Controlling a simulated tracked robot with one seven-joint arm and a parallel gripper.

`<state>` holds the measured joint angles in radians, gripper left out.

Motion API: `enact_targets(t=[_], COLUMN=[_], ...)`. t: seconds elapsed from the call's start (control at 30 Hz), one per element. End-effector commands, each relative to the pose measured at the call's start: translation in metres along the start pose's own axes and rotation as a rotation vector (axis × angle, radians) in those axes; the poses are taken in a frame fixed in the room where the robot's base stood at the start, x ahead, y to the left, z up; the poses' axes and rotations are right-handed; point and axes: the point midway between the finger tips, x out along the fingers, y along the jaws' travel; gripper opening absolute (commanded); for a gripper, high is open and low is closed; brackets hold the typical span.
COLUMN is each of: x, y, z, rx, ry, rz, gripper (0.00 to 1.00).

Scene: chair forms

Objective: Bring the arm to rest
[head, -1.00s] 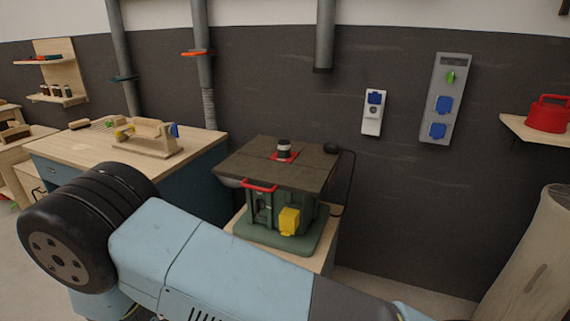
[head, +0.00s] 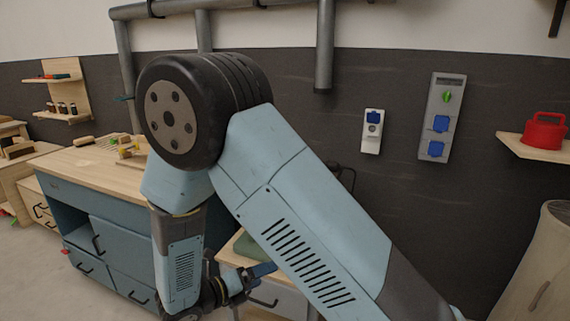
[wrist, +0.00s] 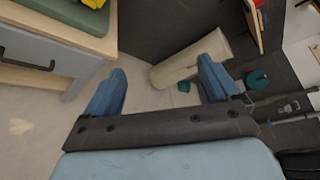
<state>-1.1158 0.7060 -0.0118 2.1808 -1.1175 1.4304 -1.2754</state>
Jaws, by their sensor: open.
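My gripper (wrist: 160,90) shows in the wrist view with its two blue fingers spread wide apart and nothing between them. Beyond the fingers lie the floor and a pale, log-like cylinder. In the head view my light blue arm is folded, with its elbow raised high in the middle and the forearm hanging down on the left side.
A workbench (head: 85,165) with blue drawers stands at left. A small cabinet (head: 275,296) is partly hidden behind my arm. A red kettle-like object (head: 543,131) sits on a wall shelf (head: 530,148) at right. The pale cylinder (head: 535,270) stands at lower right.

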Motion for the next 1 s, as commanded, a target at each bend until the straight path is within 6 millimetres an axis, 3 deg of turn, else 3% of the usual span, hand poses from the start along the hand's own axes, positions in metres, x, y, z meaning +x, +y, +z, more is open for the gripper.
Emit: enact_targets(t=[0.2, 0.5, 1.0], x=[0.036, 0.073, 0.105], y=[-0.061, -0.137, -0.249], z=[0.009, 0.004, -0.024], rx=[0.294, 0.711, 1.438], ry=[0.226, 0.514, 0.947], rz=[0.005, -0.026, -0.155], gripper=[0.89, 0.89, 0.89])
